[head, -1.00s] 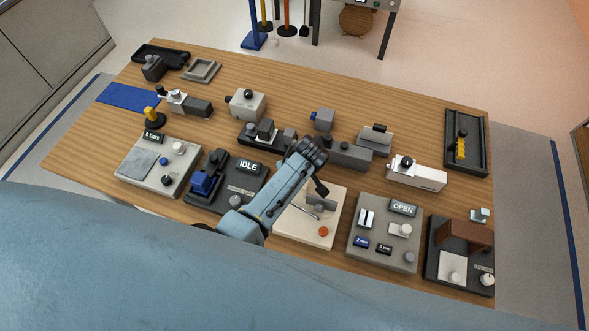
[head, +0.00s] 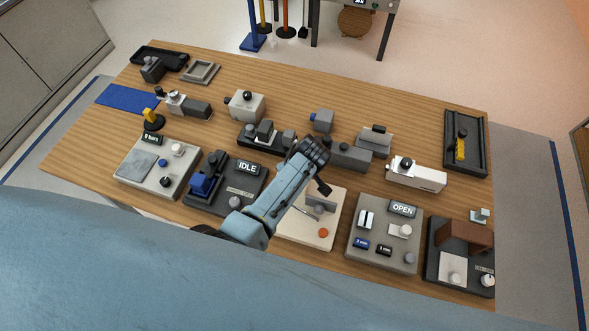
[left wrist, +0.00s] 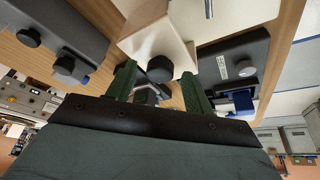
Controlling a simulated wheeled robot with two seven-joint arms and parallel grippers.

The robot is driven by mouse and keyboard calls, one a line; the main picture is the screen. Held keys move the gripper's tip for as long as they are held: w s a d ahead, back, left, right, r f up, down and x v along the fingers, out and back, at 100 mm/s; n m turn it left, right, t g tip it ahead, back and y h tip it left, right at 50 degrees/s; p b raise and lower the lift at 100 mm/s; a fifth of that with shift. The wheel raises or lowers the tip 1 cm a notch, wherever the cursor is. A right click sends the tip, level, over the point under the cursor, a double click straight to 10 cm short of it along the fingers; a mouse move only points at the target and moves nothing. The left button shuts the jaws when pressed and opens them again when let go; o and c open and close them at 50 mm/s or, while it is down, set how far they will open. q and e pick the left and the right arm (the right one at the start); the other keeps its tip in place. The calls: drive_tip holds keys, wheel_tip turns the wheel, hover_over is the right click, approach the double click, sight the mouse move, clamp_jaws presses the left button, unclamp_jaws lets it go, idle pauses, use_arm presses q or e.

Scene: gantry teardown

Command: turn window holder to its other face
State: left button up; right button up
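I cannot tell for sure which piece is the window holder. A small pale teal, pane-like piece (head: 479,215) stands at the table's right end. My left arm reaches over the cream station (head: 297,229), which carries a grey upright plate (head: 322,203) and an orange button (head: 323,233). My right gripper is out of view.
The IDLE station (head: 228,204) lies left of the arm, the OPEN station (head: 380,254) right. Behind stand a dark grey block (head: 350,156), a white box with a black knob (head: 415,176) and a cream box (head: 245,106). Bare wood (head: 300,87) lies along the back.

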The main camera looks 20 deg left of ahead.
use_arm(q)
drive_tip(key=shift+s+d+r, duration=0.1)
drive_tip(key=shift+d+r, duration=0.05)
drive_tip(key=shift+r, duration=0.2)
drive_tip(key=p+v, duration=0.2)
drive_tip(key=shift+d+r, duration=0.1)
drive_tip(key=shift+r, duration=0.25)
drive_tip(key=v, duration=1)
drive_tip(key=shift+b, duration=0.3)
